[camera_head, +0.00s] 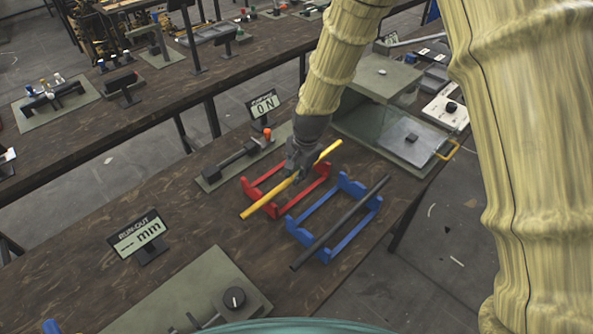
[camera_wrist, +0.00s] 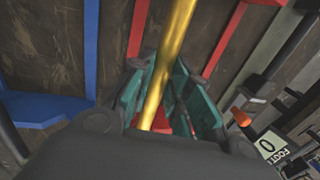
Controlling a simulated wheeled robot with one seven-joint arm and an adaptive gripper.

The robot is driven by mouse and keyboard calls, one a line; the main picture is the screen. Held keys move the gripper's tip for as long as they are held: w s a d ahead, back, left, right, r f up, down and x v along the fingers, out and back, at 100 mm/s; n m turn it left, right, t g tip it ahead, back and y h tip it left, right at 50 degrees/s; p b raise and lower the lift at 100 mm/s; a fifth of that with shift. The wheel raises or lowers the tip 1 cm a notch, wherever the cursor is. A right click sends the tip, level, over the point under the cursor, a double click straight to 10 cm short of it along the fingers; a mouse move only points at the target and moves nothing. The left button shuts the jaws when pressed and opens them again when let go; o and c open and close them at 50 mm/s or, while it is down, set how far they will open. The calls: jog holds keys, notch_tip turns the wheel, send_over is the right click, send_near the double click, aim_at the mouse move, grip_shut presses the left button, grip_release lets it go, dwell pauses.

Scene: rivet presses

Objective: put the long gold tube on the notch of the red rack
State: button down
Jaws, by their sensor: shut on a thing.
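The long gold tube (camera_head: 262,202) is held in my gripper (camera_head: 300,172) near its middle, and its ends stick out on both sides. The red rack (camera_head: 252,190) stands on the dark wooden table directly under the tube. In the head view the tube crosses over the red rack at a slant; I cannot tell whether it touches the notches. In the wrist view the gold tube (camera_wrist: 176,40) runs between the green fingers of my gripper (camera_wrist: 160,100), with red rack bars (camera_wrist: 222,45) on both sides below. The gripper hides part of the rack.
A blue rack (camera_head: 298,236) with a black rod (camera_head: 335,228) across it stands close to the right of the red rack. A display reading 0 N (camera_head: 263,104) and a gauge on a plate (camera_head: 240,155) stand behind.

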jog(key=shift+f, duration=0.25)
jog(key=shift+s, duration=0.1)
jog(key=c, duration=1.3)
grip_release()
jog(key=shift+r, duration=0.1)
jog(key=shift+s+d+r+b, duration=0.3)
jog(key=shift+r+b, duration=0.25)
jog(key=shift+r, duration=1.4)
jog(key=shift+s+d+r+b, duration=0.25)
jog(key=shift+r+b, duration=0.3)
jog(key=shift+r, duration=1.35)
jog(key=shift+s+d+r+b, duration=0.3)
jog(key=shift+r+b, duration=0.25)
jog(key=shift+r, duration=1.4)
jog(key=shift+a, duration=0.1)
